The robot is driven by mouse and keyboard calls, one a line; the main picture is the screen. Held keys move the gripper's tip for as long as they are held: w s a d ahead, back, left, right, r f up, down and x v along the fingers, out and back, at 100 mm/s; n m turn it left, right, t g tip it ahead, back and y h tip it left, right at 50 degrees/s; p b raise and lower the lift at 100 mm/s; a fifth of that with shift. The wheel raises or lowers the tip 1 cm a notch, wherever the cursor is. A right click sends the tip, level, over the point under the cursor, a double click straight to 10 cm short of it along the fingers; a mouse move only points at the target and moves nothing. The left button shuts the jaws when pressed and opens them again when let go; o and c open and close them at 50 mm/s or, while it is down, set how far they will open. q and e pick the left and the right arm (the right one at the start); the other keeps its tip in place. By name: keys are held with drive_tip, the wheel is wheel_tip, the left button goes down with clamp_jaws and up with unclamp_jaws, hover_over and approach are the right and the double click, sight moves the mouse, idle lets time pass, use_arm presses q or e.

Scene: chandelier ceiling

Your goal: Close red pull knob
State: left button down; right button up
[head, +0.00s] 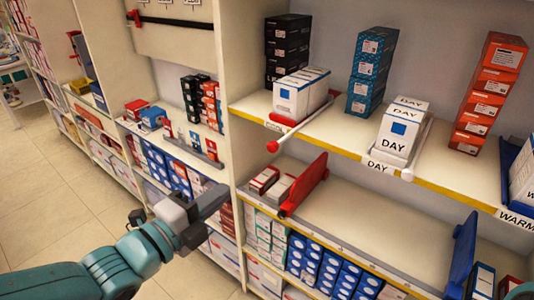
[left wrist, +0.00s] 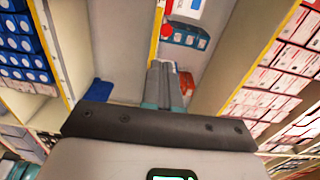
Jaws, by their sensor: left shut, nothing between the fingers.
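The red pull knob (head: 272,146) is a small red ball on the end of a pale rod. The rod sticks out past the yellow front edge of the upper shelf, beside white boxes (head: 300,93). In the left wrist view the red knob (left wrist: 167,31) shows beyond the fingertips, near the yellow edge. My left gripper (head: 222,192) is shut and empty, in front of the shelving, below and left of the knob. It does not touch the knob. Its shut fingers (left wrist: 164,75) point up the picture in the left wrist view. My right gripper is out of view.
A similar rod with a white knob (head: 407,175) sticks out by the DAY boxes (head: 402,130). A red divider (head: 303,186) stands on the shelf below, and a blue divider (head: 461,255) farther right. An upright panel (head: 233,150) separates the shelf bays. The aisle floor (head: 50,200) is clear.

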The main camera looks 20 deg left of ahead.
use_arm(q)
drive_tip(key=r, duration=0.1)
drive_tip(key=p, duration=0.5)
approach(270, 149)
drive_tip(key=x, duration=0.5)
drive_tip(key=shift+w+d+r, duration=0.1)
drive_tip(key=shift+w+d, duration=0.2)
drive_tip(key=shift+w, duration=0.55)
drive_tip(key=shift+d, duration=0.15)
